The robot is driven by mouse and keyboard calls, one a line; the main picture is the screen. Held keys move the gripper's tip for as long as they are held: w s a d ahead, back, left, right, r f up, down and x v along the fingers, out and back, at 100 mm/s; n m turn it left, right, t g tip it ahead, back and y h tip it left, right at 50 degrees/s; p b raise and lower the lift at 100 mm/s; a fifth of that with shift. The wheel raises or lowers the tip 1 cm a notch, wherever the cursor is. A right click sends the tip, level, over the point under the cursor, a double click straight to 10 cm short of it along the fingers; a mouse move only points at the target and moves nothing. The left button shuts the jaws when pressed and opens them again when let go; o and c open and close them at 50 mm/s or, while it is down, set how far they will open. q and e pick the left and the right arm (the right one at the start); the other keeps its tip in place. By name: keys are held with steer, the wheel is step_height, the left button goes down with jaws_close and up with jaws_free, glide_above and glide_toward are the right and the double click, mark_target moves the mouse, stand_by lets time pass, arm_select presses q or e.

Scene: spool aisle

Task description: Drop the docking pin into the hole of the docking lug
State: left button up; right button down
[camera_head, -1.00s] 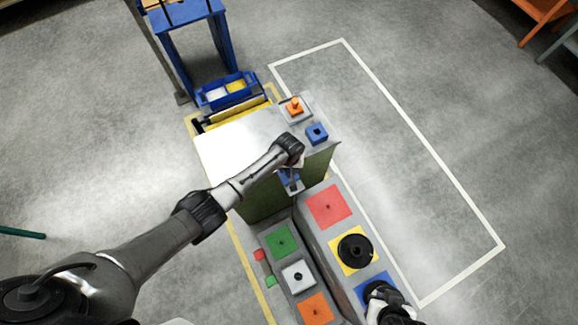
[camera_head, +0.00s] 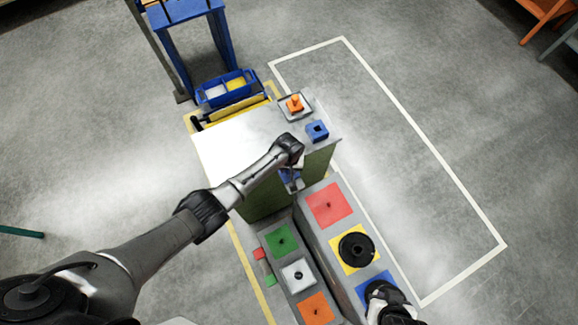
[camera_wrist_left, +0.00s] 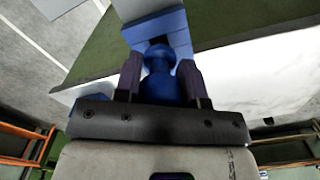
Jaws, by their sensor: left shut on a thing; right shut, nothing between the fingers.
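The docking pin (camera_wrist_left: 160,80) is blue with a rounded head and narrower neck. In the left wrist view it sits between the two fingers of my left gripper (camera_wrist_left: 160,78), which is shut on it. A blue block (camera_wrist_left: 158,32), apparently the docking lug, is just beyond the pin against the green panel; its hole is not visible. In the head view my left gripper (camera_head: 291,180) is at the cabinet's near face, mostly hidden by its wrist. The pin's lower end is hidden. My right gripper (camera_head: 376,291) is shut and empty over a blue square at the bottom.
The white-topped cabinet (camera_head: 235,150) carries a blue block with a dark hole (camera_head: 317,131) and an orange knobbed piece (camera_head: 295,104). Nearer are coloured squares, with a black spool (camera_head: 357,249) on the yellow one. The floor on the right is clear.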

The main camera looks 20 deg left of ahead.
arm_select(q)
steer(key=shift+f+b, duration=0.8)
steer(key=shift+f, duration=0.35)
steer(key=o, duration=1.1)
steer(key=shift+c, duration=0.2)
step_height(320, 180, up, 14)
steer(key=p, duration=0.2)
steer(key=shift+f+p, duration=0.1)
steer(key=shift+p, duration=0.2)
